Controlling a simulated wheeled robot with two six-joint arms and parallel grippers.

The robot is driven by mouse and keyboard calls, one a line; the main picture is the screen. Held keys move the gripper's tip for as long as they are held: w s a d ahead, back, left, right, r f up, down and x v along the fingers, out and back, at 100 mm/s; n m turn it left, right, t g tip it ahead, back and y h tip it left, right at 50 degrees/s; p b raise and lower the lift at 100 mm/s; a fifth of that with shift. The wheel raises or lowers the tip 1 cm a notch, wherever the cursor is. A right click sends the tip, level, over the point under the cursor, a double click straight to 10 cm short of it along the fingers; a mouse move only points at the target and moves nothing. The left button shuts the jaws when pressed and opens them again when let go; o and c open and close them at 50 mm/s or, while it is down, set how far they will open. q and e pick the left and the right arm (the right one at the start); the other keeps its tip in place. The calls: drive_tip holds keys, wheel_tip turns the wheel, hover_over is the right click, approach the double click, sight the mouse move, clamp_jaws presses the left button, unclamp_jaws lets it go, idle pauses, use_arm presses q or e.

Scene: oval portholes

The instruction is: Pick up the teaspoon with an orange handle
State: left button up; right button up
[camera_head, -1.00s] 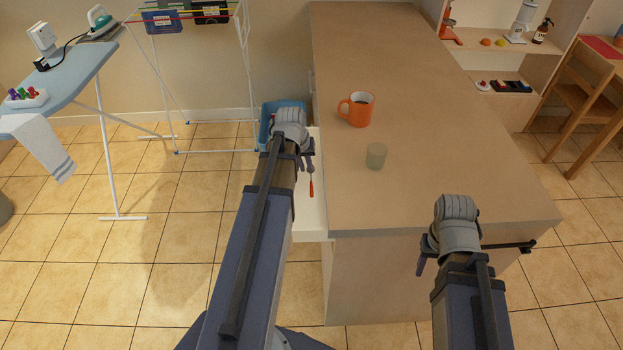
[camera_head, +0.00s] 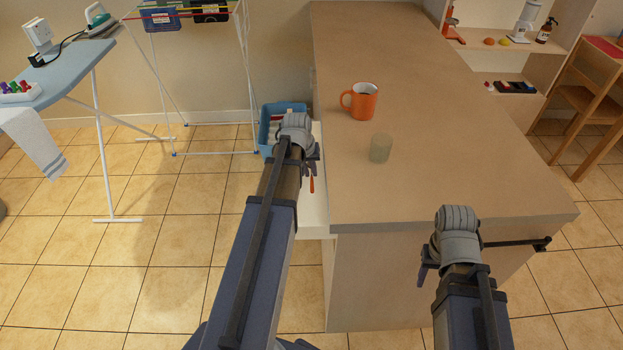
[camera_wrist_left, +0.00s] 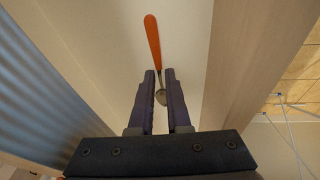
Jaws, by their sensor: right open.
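The teaspoon lies in an open white drawer at the counter's left side. Its orange handle (camera_head: 312,185) shows just below my left gripper (camera_head: 309,168) in the head view. In the left wrist view the orange handle (camera_wrist_left: 152,40) points up and away, and the metal bowl (camera_wrist_left: 161,97) appears between the two fingers. My left gripper (camera_wrist_left: 162,76) is open and empty, with the spoon beyond or between its fingertips; the exact height gap cannot be told. My right gripper (camera_head: 424,268) is open and empty in front of the counter's front edge.
The drawer (camera_head: 313,215) is narrow, with the counter (camera_head: 440,170) beside it. An orange mug (camera_head: 364,103) and a greenish cup (camera_head: 380,149) stand on the counter. A blue bin (camera_head: 270,135), a drying rack (camera_head: 215,152) and an ironing board (camera_head: 60,75) are at the left.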

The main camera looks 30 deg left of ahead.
use_arm(q)
drive_tip(key=shift+f, duration=0.1)
idle(0.4)
clamp_jaws()
